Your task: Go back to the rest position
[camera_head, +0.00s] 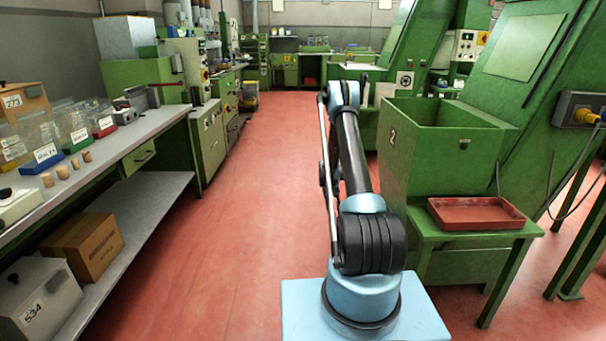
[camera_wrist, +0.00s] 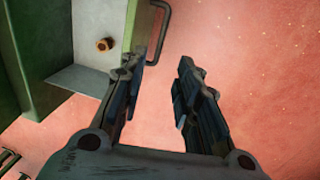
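My gripper (camera_wrist: 163,66) shows in the wrist view with its two dark fingers apart. Nothing is between them; the red floor shows through the gap. In the head view my arm (camera_head: 350,160) rises from its pale blue base near the middle, and the gripper cannot be made out there. Several cork stoppers (camera_head: 62,172) stand in a row on the left workbench (camera_head: 135,150), well away from the arm. A small round brown thing (camera_wrist: 104,44) sits on a grey surface left of the fingers in the wrist view; I cannot tell what it is.
A green hopper marked 2 (camera_head: 425,150) stands close to my arm's right, with a red tray (camera_head: 476,213) on a green stand. Labelled bins (camera_head: 45,153) line the left bench; a cardboard box (camera_head: 88,247) is on its lower shelf. The red floor aisle (camera_head: 250,180) is clear.

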